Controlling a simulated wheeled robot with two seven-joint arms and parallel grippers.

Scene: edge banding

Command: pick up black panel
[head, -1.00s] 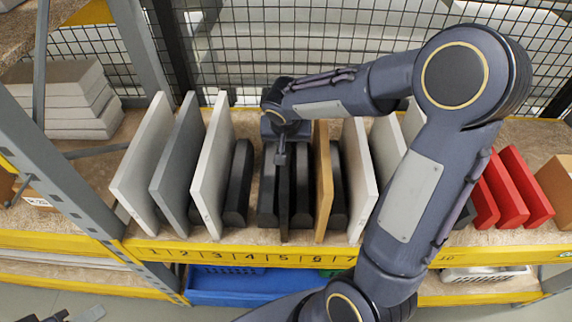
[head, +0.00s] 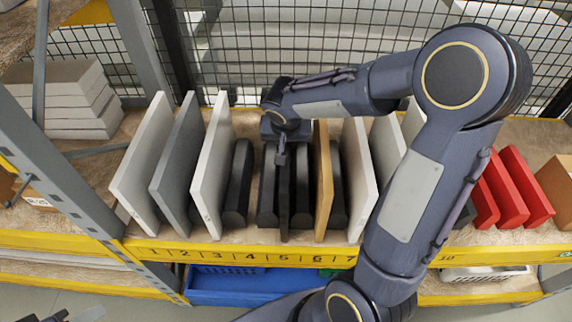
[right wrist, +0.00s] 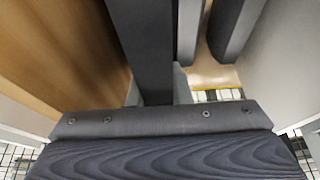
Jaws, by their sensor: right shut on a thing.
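The black panel (head: 285,205) is a thin dark board standing upright on the shelf near the 5 mark. It also fills the upper middle of the right wrist view (right wrist: 145,40). My right gripper (head: 281,157) is over the panel's upper part and shut on it; the wrist and forearm hide some of the panel's top. In the right wrist view the panel runs down into the jaws (right wrist: 155,97). Part of my left gripper (head: 58,316) shows at the bottom left edge, far from the panel; its fingers are mostly cut off.
Dark dividers (head: 302,190) stand close on both sides. A tan-orange panel (head: 322,180) is just right, with a white panel (head: 358,180) beyond. White and grey panels (head: 212,165) stand left. Wire mesh (head: 300,50) is behind; a yellow shelf edge (head: 230,252) runs in front.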

